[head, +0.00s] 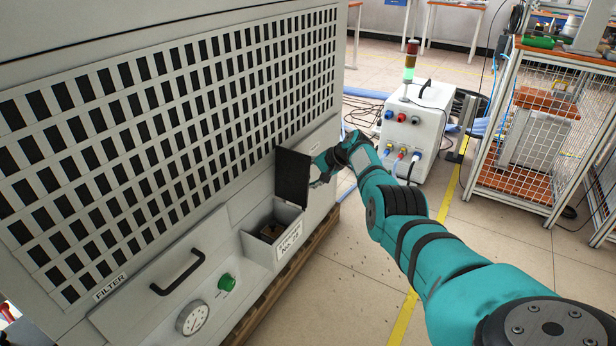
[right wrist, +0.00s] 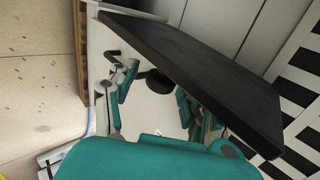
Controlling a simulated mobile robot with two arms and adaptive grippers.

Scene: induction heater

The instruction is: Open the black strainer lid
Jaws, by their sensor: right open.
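The black strainer lid (head: 293,179) stands raised, roughly upright, at the far right edge of the grey strainer box (head: 257,251) on the machine's side. The box's top is open, and something brown shows inside it. My right gripper (head: 320,177) is just to the right of the lid, partly hidden behind it. In the right wrist view the dark lid (right wrist: 205,75) slants across the picture beside my right gripper (right wrist: 157,105). The fingers are apart with nothing between them; I cannot tell whether one touches the lid. My left gripper is not in view.
The grey machine with its slotted panel (head: 180,110) fills the left. A black handle (head: 178,272), a gauge (head: 193,318) and a green button (head: 227,282) sit before the box. A white control box (head: 414,130) with cables stands behind my right arm. Floor around the arm is open.

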